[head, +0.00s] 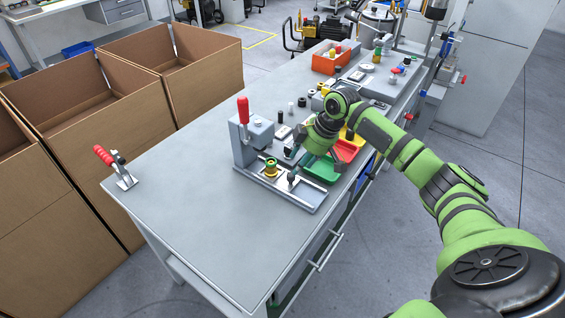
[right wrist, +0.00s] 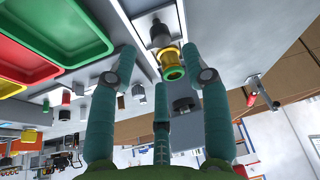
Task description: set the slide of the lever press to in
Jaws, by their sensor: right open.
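The lever press (head: 252,138) stands on the workbench, with a grey body and a red-handled lever (head: 243,110) pointing up. A yellow and green round part (head: 271,167) sits on its base in front of the body; it also shows in the right wrist view (right wrist: 172,64), beside a dark grey knob-like piece (right wrist: 160,34). I cannot tell the slide's exact position. My right gripper (head: 292,166) is over the near right end of the base. In the right wrist view its teal fingers (right wrist: 166,72) are spread, with nothing held between them. My left gripper is not in view.
Red and green trays (head: 322,170) lie just right of the press base, close to my right gripper. A red-handled toggle clamp (head: 117,167) is at the bench's left corner. The near left bench top (head: 215,220) is clear.

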